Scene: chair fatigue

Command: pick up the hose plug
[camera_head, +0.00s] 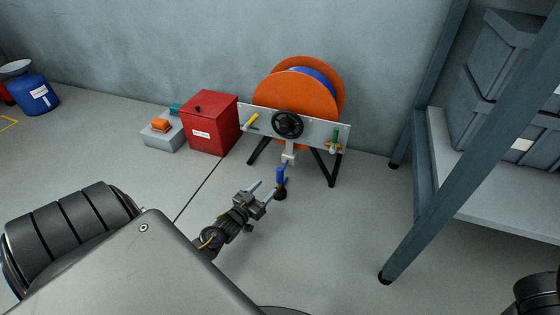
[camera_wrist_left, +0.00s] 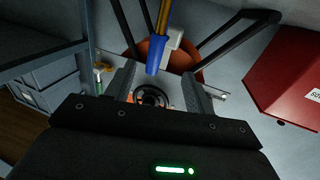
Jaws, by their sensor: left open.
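The hose plug, a blue sleeve (camera_head: 281,176), stands upright or hangs in front of the reel stand, just below a white bracket (camera_head: 289,152); a dark round piece shows at its lower end. In the left wrist view the blue plug (camera_wrist_left: 157,52) has a brass-coloured length at one end. My left gripper (camera_head: 264,191) is open, its fingers pointing toward the plug. In the wrist view the plug appears between the lines of the two fingers (camera_wrist_left: 160,85), beyond their tips, with no contact visible. My right gripper is out of view.
An orange hose reel (camera_head: 295,100) with a black handwheel (camera_head: 287,124) stands behind the plug on black legs. A red box (camera_head: 210,123) and a grey box (camera_head: 163,136) stand left of it. A shelf rack (camera_head: 425,180) stands on the right. Floor around the plug is clear.

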